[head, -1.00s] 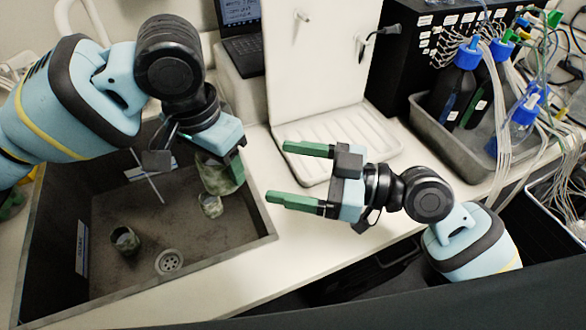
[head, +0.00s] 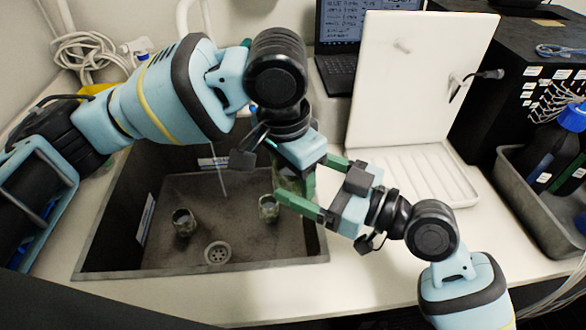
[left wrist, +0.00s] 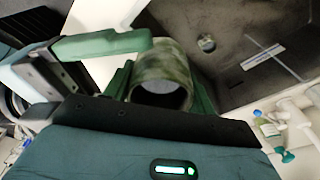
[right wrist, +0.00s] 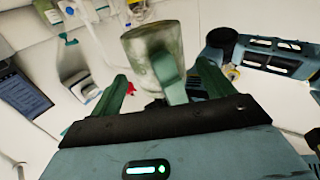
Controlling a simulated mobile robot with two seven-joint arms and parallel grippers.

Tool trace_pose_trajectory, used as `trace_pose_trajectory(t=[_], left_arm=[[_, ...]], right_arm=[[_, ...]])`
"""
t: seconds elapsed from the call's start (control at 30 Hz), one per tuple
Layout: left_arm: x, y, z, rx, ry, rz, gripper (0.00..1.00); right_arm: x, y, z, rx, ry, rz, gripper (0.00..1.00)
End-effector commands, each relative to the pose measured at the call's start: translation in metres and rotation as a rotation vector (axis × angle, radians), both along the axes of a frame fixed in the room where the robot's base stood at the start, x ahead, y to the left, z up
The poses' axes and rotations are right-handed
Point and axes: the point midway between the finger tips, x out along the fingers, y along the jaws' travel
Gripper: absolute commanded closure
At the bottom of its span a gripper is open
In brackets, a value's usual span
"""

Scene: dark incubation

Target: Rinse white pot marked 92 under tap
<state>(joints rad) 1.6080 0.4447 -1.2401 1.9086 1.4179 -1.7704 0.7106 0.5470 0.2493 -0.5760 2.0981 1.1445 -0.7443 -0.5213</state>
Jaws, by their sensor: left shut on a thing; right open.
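A mottled green-white pot (head: 290,181) is in my left gripper (head: 300,185), at the sink's right side. In the left wrist view the pot (left wrist: 163,68) sits between my left fingers, its dark open mouth facing that camera. No 92 is readable on it. My right gripper (head: 308,178) is open, its fingers reaching toward the held pot. In the right wrist view the pot (right wrist: 152,50) shows ahead, between and beyond the right fingers, with a left finger partly over it. A white curved pipe (head: 182,18), perhaps the tap, rises behind my left arm, which partly hides it.
Two similar small pots, one left (head: 183,222) and one right (head: 268,209), stand in the dark sink (head: 150,270) near the drain (head: 218,253). A thin pale streak (head: 221,170) crosses the sink. A white ridged tray (head: 420,180) lies right; a laptop (head: 340,45) stands behind.

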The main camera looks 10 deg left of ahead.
Motion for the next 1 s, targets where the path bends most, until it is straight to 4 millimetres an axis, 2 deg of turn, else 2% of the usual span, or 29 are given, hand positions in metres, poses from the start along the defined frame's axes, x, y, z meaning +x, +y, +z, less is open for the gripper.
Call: trace_pose_trajectory(t=[0.1, 0.23, 0.6, 1.0], left_arm=[[0.000, 0.000, 0.001, -0.001, -0.001, 0.000, 0.72], [0.000, 0.000, 0.001, -0.001, -0.001, 0.000, 0.72], [0.000, 0.000, 0.001, -0.001, -0.001, 0.000, 0.72], [0.000, 0.000, 0.001, -0.001, -0.001, 0.000, 0.72]], right_arm=[[0.005, 0.014, 0.000, 0.002, 0.002, 0.001, 0.19], [0.008, 0.023, 0.000, 0.000, 0.000, 0.000, 0.19], [0.010, 0.027, 0.000, -0.001, -0.001, 0.000, 0.19], [0.010, 0.027, 0.000, -0.001, -0.001, 0.000, 0.70]])
